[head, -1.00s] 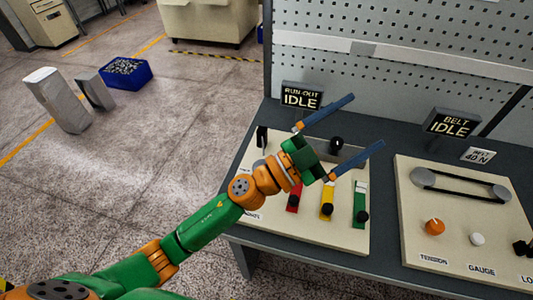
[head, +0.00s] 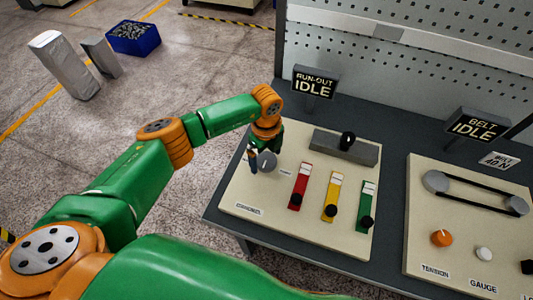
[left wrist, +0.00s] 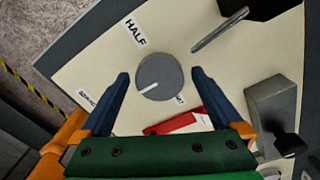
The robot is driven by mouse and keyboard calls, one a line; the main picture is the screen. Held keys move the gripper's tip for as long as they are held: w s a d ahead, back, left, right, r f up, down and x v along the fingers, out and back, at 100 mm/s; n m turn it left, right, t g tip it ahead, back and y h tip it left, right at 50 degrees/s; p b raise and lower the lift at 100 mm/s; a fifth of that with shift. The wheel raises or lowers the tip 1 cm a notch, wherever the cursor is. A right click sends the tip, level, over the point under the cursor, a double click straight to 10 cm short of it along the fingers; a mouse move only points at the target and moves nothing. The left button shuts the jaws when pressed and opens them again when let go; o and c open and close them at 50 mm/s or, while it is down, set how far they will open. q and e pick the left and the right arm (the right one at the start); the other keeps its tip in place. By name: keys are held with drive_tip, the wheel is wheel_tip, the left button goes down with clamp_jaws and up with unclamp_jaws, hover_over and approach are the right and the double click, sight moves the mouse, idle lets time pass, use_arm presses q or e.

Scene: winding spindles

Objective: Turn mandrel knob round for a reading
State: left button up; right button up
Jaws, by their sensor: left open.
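A round grey knob (head: 267,162) with a white pointer line sits at the left of the cream run-out panel (head: 240,193). In the left wrist view the knob (left wrist: 157,72) lies between the fingertips. Its line points down-left, and a HALF label (left wrist: 134,32) is above it. My left gripper (head: 258,160) points down at the knob. It is open, with one blue finger on each side of the knob (left wrist: 160,77); I cannot tell whether either touches it. The run-out sign (head: 315,83) reads IDLE. My right gripper is not in view.
Red (head: 300,187), yellow (head: 331,197) and green (head: 366,207) sliders are right of the knob. A grey block (head: 360,153) with a black ball stands behind them. A belt panel (head: 428,215) is further right. A grey rod (left wrist: 218,31) shows close to the knob.

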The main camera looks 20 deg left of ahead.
use_arm(q)
drive_tip(key=c, duration=1.3)
